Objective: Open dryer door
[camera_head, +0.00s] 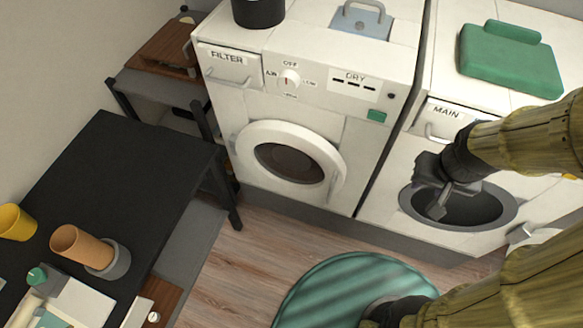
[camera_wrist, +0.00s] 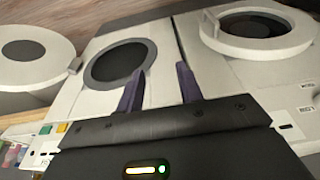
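The dryer (camera_head: 315,105), a white front-loader marked "DRY" and "FILTER", stands at the centre of the head view. Its round white door (camera_head: 325,148) with dark glass appears shut, with a small handle (camera_head: 338,188) on its right edge. In the wrist view the dryer door (camera_wrist: 288,44) is at upper right, its handle (camera_wrist: 209,24) on the near left side. My gripper (camera_head: 437,203) hangs in front of the neighbouring machine's dark opening, right of the dryer door and apart from it. In the wrist view my gripper (camera_wrist: 160,82) has its two fingers spread with nothing between them.
The machine marked "MAIN" (camera_head: 400,165) stands right of the dryer; its round door (camera_wrist: 62,48) is swung open. A black table (camera_head: 130,160) with cups stands left. A green round mat (camera_head: 345,285) lies on the wooden floor before the dryer. A folded green cloth (camera_head: 512,62) lies on top.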

